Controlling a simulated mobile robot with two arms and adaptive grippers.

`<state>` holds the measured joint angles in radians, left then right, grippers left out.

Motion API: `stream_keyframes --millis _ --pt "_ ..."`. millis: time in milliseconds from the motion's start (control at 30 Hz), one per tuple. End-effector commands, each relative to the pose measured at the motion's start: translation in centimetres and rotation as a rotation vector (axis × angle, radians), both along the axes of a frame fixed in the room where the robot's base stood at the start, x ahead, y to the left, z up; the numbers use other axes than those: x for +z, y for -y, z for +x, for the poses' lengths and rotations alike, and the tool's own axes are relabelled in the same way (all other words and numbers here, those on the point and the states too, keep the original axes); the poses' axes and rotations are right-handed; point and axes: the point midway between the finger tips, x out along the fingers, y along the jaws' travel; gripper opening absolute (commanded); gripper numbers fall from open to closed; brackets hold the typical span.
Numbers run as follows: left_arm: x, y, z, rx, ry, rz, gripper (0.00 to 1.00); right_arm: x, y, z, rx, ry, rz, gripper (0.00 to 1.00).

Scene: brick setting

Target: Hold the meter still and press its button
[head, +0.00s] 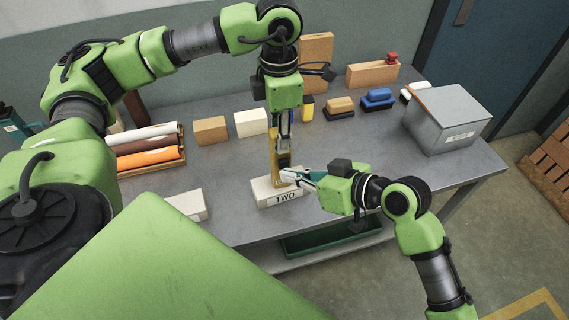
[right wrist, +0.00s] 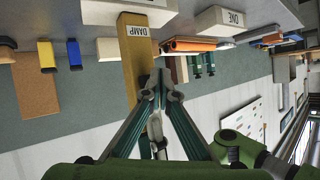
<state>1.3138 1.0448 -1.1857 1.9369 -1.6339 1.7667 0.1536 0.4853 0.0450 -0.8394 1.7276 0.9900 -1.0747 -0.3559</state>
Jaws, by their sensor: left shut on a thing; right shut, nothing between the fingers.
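The meter, an ochre upright bar marked "DAMP" (right wrist: 136,62), stands against a white block marked "TWO" (head: 277,192); the meter also shows in the head view (head: 274,164). My left gripper (head: 284,150) comes down from above and is shut on the meter, partly covering it. My right gripper (head: 287,176) is shut and empty, its tips close beside the meter's lower part. Its closed fingertips also show in the right wrist view (right wrist: 160,82), over the meter's edge. I cannot tell whether they touch it. I cannot make out the button.
A white block marked "ONE" (right wrist: 212,22) lies to the left on the grey table in the head view (head: 360,150). Rolls in a tray (head: 150,172), brushes (head: 378,99) and a grey metal box (head: 447,118) stand around. A green bin (head: 330,238) sits below the table.

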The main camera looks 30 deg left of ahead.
Motion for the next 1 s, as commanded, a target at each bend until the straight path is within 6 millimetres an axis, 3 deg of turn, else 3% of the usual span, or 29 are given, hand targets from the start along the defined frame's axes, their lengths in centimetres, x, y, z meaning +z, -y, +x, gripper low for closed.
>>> stream_keyframes --millis 1000 --pt "-0.08 0.00 -0.04 0.000 -0.002 0.001 0.00 0.07 -0.74 0.65 -0.001 0.002 0.002 0.00"
